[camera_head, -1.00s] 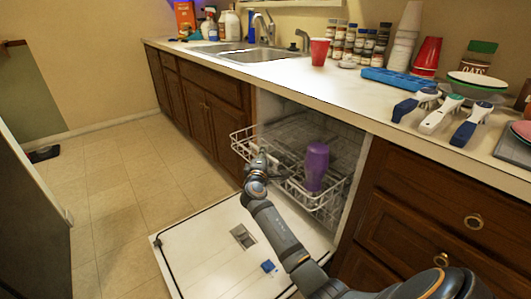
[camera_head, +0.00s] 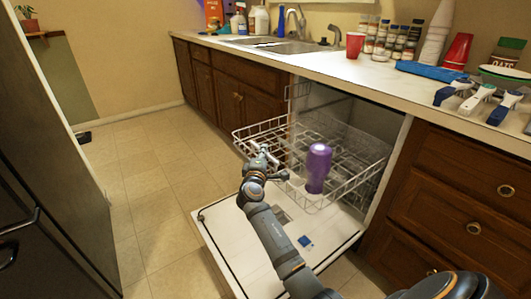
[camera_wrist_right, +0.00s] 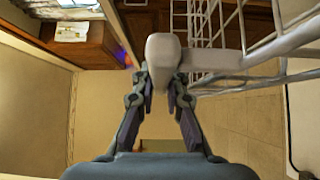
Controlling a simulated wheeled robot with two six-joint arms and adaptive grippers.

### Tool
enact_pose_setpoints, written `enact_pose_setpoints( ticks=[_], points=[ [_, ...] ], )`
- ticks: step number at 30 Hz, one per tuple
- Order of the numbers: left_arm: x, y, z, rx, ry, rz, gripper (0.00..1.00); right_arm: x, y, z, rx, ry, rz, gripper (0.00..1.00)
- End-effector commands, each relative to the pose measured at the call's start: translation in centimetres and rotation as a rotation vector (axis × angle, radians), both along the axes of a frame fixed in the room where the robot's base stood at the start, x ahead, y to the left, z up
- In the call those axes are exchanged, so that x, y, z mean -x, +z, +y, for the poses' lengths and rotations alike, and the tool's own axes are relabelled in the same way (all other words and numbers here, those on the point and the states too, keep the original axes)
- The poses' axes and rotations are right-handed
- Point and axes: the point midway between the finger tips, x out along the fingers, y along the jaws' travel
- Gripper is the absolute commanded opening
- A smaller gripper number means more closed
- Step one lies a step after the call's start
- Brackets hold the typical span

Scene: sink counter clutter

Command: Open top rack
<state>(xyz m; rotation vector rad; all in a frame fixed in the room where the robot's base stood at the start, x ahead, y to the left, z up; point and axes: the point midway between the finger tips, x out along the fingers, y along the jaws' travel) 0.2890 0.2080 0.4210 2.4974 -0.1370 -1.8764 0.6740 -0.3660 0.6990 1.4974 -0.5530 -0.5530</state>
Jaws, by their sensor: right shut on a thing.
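The white wire top rack (camera_head: 262,130) is slid well out of the dishwasher, over the lowered door (camera_head: 228,238). It also shows in the right wrist view (camera_wrist_right: 280,42). A purple tumbler (camera_head: 318,170) stands in the rack near its front right part. My right gripper (camera_head: 262,164) is at the front edge of the rack. In the right wrist view, its fingers (camera_wrist_right: 160,82) are closed around a grey piece at the rack's edge. My left gripper is not in view.
The dishwasher door lies open and low, with my right arm above it. Brown cabinets (camera_head: 480,190) and the counter (camera_head: 370,75) with cups and jars flank the opening. The tiled floor (camera_head: 150,180) at left is clear; a dark appliance (camera_head: 50,190) stands at far left.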

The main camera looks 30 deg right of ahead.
Motion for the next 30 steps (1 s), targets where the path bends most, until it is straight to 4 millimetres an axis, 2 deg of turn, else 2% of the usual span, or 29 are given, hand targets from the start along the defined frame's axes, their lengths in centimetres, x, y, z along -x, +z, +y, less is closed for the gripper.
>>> enact_pose_setpoints(
  ticks=[14, 15, 17, 26, 30],
  points=[
    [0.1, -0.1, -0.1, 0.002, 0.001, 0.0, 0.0, 0.0, -0.3, 0.3, -0.005, 0.002, 0.003, 0.0],
    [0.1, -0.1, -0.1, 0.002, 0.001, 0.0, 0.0, 0.0, -0.3, 0.3, -0.005, 0.002, 0.003, 0.13],
    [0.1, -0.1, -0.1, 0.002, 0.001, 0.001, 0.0, 0.0, -0.3, 0.3, -0.005, 0.002, 0.003, 0.21],
    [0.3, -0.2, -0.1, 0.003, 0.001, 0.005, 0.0, 0.1, -0.1, 0.3, -0.003, 0.001, 0.002, 0.23],
    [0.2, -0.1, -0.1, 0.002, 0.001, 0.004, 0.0, 1.5, -0.3, 1.6, -0.006, 0.003, 0.001, 0.23]
  ],
)
